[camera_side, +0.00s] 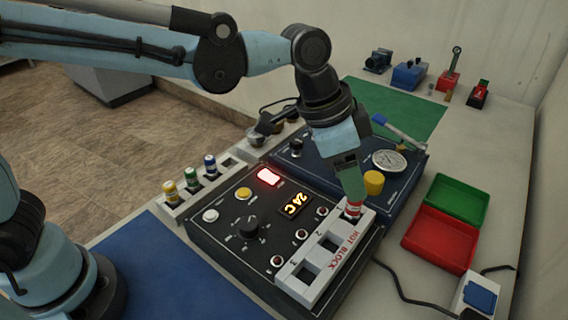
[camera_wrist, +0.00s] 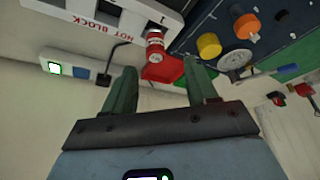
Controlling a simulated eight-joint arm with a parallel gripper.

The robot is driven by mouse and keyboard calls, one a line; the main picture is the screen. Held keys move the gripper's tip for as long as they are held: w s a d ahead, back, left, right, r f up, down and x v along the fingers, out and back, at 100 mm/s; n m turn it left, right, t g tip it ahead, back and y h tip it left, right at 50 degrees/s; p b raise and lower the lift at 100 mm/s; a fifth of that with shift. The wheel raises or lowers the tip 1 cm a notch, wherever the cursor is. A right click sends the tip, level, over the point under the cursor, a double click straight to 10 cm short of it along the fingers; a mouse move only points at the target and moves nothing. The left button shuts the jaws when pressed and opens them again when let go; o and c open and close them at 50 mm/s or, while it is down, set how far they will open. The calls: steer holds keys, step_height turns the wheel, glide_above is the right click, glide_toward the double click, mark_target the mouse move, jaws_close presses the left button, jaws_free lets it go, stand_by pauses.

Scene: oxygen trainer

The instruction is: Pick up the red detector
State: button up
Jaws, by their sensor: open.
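The red detector (camera_side: 353,209) is a small red cylinder with a white band, standing in the slot marked 1 of the white hot block (camera_side: 311,280). In the wrist view the red detector (camera_wrist: 155,47) shows beyond my fingertips, roughly in line with the gap between them. My gripper (camera_side: 351,190) points down with green fingers right over the detector, partly hiding it in the side view. In the wrist view my gripper (camera_wrist: 160,68) is open with nothing between the fingers. I cannot tell whether the fingertips touch the detector. The other two block slots look empty.
A rack (camera_side: 203,186) holds yellow, green and blue cylinders. A yellow knob (camera_side: 373,183) and a round gauge (camera_side: 389,161) stand close behind the block. A red tray (camera_side: 438,240) and a green tray (camera_side: 457,199) lie right. A black cable (camera_side: 405,298) crosses the table.

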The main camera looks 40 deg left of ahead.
mark_target(352, 210)
steer(key=shift+s+x, duration=0.15)
steer(key=shift+x, duration=1.2)
steer(key=shift+s+x, duration=0.15)
steer(key=shift+x, duration=1.2)
jaws_close()
